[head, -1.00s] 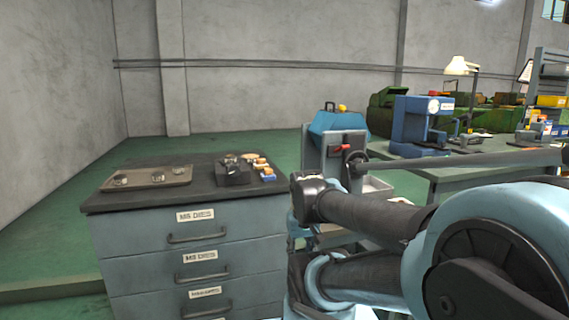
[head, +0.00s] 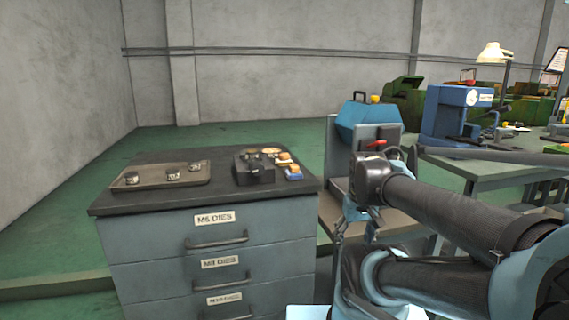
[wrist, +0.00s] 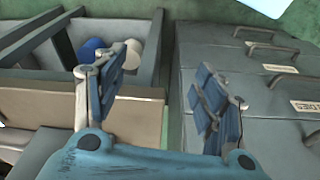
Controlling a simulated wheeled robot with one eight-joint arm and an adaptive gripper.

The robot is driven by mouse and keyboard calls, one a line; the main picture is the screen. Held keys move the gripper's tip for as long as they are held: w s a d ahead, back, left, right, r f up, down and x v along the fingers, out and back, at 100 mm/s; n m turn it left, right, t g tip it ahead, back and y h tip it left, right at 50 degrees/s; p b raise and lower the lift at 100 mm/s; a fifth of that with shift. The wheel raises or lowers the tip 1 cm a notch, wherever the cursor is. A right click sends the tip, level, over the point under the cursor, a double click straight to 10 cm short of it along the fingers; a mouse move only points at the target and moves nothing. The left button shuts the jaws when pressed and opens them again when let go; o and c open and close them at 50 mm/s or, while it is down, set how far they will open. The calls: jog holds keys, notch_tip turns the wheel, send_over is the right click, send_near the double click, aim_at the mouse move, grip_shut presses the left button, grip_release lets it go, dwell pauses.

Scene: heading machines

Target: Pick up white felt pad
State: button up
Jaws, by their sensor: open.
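I cannot make out a white felt pad for certain. In the wrist view a white rounded piece (wrist: 132,52) sits beside a blue one (wrist: 92,48) in an open-topped, divided bin (wrist: 158,55); I cannot tell whether it is the pad. My gripper (wrist: 160,80) is open and empty, its left finger over the bin and partly in front of the white piece, its right finger over the drawer cabinet side. In the head view my gripper (head: 352,228) hangs between the cabinet and the workbench, pointing down.
A drawer cabinet (head: 215,245) stands at left, bearing a tray (head: 160,187) of small metal parts, a dark block (head: 252,170) and several small pieces. A blue toolbox (head: 368,122) stands behind my arm. A workbench (head: 490,168) with a blue machine (head: 450,115) is at right.

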jog(key=w+a+r+n, duration=0.3)
jog(key=w+r+n, duration=0.2)
jog(key=w+r, duration=0.55)
notch_tip(320, 180, up, 22)
jog(key=n+g, duration=0.2)
jog(key=n, duration=1.3)
send_over(284, 154)
jog(key=f, duration=1.1)
jog(key=shift+w+d+f, duration=0.1)
jog(key=shift+d+f, duration=0.15)
jog(key=shift+f, duration=0.05)
jog(key=shift+a+f, duration=0.15)
jog(key=shift+f, duration=1.25)
jog(key=shift+a+f, duration=0.1)
jog(key=shift+f, duration=1.25)
jog(key=c, duration=1.1)
jog(key=shift+r, duration=0.15)
